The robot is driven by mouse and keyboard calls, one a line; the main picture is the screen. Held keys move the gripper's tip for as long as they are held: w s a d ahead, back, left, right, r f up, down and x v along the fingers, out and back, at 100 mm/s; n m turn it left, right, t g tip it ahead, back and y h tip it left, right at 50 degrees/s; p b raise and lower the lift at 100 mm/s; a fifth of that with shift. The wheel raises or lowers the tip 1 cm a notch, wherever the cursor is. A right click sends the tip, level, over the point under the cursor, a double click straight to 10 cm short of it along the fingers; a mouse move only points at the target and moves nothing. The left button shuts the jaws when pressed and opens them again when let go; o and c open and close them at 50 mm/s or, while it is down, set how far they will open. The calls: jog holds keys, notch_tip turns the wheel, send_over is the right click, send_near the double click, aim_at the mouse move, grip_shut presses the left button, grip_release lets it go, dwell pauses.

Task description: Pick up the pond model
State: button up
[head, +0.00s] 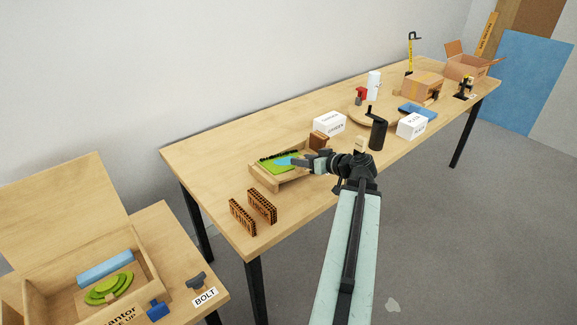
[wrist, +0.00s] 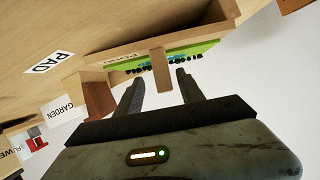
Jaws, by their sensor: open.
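The pond model (head: 273,166) is a green board with a blue patch and dark dots along its edge. It lies in a shallow wooden tray (head: 289,182) on the long table. In the wrist view the green and blue pond model (wrist: 203,49) shows beyond the fingers, partly hidden by the tray wall. My gripper (head: 296,161) is open at the right side of the pond model. In the wrist view a wooden tab (wrist: 161,72) stands between the open fingers of my gripper (wrist: 159,76). I cannot tell whether either finger touches it.
A brown block (head: 318,140) and a white GARDEN box (head: 330,122) stand behind my gripper. A black canister (head: 378,132) stands to the right. Two brown perforated blocks (head: 262,206) stand at the table's near end.

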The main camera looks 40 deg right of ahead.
jog(key=b+x, duration=0.1)
jog(key=x, duration=0.3)
jog(key=shift+w+a+r, duration=0.1)
jog(key=shift+w+a, duration=0.1)
jog(key=shift+w, duration=0.05)
jog(key=shift+r, duration=0.1)
grip_shut()
jog(key=shift+r, duration=0.1)
notch_tip(320, 180, up, 28)
jog(key=p, duration=2.8)
